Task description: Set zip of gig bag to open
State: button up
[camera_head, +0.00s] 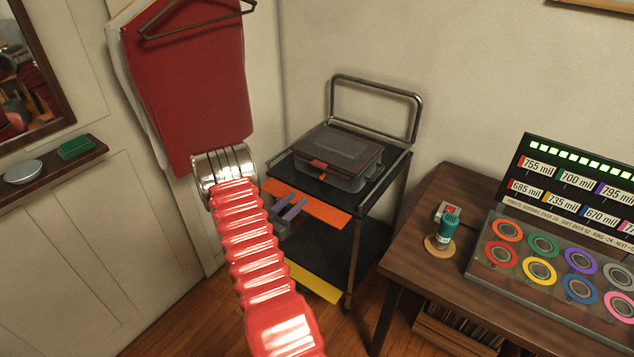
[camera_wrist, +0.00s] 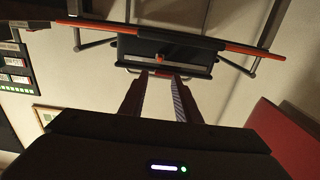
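The gig bag (camera_head: 350,150) shows as a dark grey case with red trim, lying on the cart's top shelf. Its lid looks down. A small red tab (camera_head: 318,164), perhaps the zip pull, is at its front edge; whether the zip is open or closed I cannot tell. In the wrist view the bag (camera_wrist: 140,47) is ahead of my fingers, with the red tab (camera_wrist: 163,57) near its middle. My gripper (camera_head: 295,203) is in front of the cart, below the bag and apart from it. Its two fingers (camera_wrist: 160,76) are spread with nothing between them.
The black cart (camera_head: 372,192) has a handle frame, an orange shelf edge (camera_head: 310,206) and a lower shelf. A wooden table (camera_head: 455,195) at right holds a teal bottle (camera_head: 449,229) and a panel of coloured rings (camera_head: 540,270). A red cloth (camera_head: 190,80) hangs at left.

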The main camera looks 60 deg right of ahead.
aim_at(320, 178)
jog(key=d, duration=0.4)
jog(key=s+d, duration=0.1)
jog(key=d, duration=0.4)
jog(key=s+d, duration=0.1)
jog(key=d, duration=0.3)
jog(key=shift+s+d, duration=0.1)
jog(key=shift+d, duration=0.2)
jog(key=shift+c, duration=0.3)
grip_shut()
